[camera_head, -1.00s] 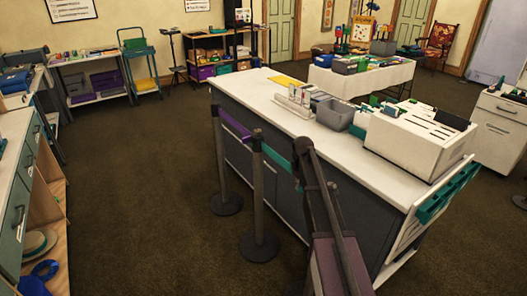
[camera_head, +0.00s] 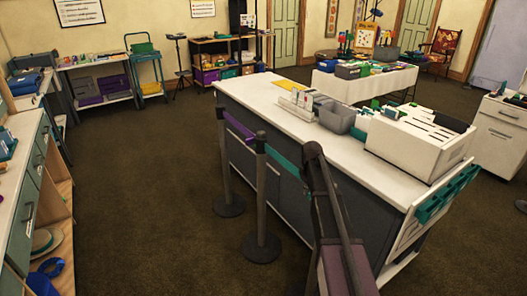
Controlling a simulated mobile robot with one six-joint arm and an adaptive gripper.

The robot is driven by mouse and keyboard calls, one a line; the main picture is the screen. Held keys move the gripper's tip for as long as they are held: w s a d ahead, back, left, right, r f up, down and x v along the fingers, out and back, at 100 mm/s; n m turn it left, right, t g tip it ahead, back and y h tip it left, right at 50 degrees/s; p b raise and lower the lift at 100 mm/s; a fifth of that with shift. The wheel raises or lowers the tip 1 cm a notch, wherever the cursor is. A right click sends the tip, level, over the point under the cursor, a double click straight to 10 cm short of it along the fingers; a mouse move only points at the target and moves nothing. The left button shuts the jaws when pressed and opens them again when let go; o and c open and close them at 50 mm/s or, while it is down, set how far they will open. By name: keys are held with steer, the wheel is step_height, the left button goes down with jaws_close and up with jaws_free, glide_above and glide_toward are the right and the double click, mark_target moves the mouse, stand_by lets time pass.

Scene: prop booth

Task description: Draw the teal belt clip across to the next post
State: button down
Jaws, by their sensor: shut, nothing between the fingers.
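The teal belt (camera_head: 282,160) runs right from the top of a dark post (camera_head: 261,195) towards a nearer dark upright (camera_head: 318,190). The upright hides the belt's right end, so I cannot make out the clip or whether it is fastened. A slanting dark bar runs from the upright's head to the lower edge; I cannot tell if it belongs to a post or to my arm. A purple belt (camera_head: 239,128) joins the middle post to a farther post (camera_head: 224,165). I cannot make out my gripper.
A long counter (camera_head: 262,96) with a white slotted box (camera_head: 405,145) and grey bins (camera_head: 336,116) stands right behind the posts. Drawers and shelves (camera_head: 28,205) line the left edge. The carpet between is clear. A purple-topped thing (camera_head: 333,272) is at bottom centre.

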steer(key=shift+w+a, duration=0.25)
steer(key=shift+w, duration=0.2)
steer(key=shift+r, duration=0.1)
step_height(320, 180, up, 8)
steer(key=p, duration=0.8)
stand_by(0.4)
steer(key=s+a+m, duration=0.2)
steer(key=s+a, duration=0.1)
steer(key=s, duration=1.1)
steer(key=s+a+m, duration=0.3)
steer(key=s+a, duration=0.1)
steer(key=s, duration=1)
steer(key=shift+s+a+m, duration=0.15)
steer(key=shift+a+m, duration=0.15)
